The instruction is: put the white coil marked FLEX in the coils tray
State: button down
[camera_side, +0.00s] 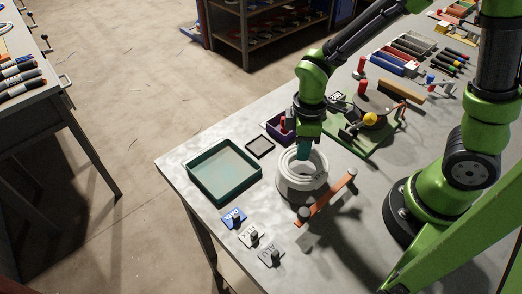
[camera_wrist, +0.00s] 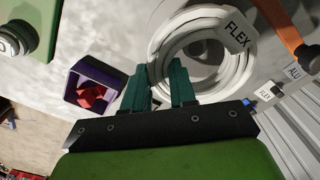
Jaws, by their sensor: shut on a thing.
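The white coil marked FLEX (camera_side: 288,186) is near the middle of the table in the side view. In the wrist view the coil (camera_wrist: 213,82) fills the upper middle, with its FLEX tag facing the camera. My gripper (camera_side: 303,153) points down at the coil's far rim. In the wrist view my gripper (camera_wrist: 160,68) has its two teal fingers on either side of the ring wall, shut on it. I cannot tell whether the coil touches the table. A teal, empty, shallow tray (camera_side: 198,181) is left of the coil; no label on it is readable.
An orange bar (camera_side: 330,198) with grey knobs is close to the coil's right. A purple bin (camera_side: 271,127) with red pieces and a small dark tray (camera_side: 260,147) are behind. Several label cards (camera_side: 250,234) stand at the front edge. Bare table lies between coil and teal tray.

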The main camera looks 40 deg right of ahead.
jog(key=w+a, duration=0.8)
jog(key=w, duration=0.1)
jog(key=w+a, duration=0.3)
jog(key=w, duration=0.2)
jog(key=shift+w+a+r, duration=0.15)
jog(key=shift+a+r, duration=0.15)
jog(key=shift+a, duration=0.1)
jog(key=shift+f, duration=1.2)
jog(key=shift+f, duration=0.2)
jog(key=shift+f, duration=0.4)
jog(key=c, duration=0.8)
grip_release()
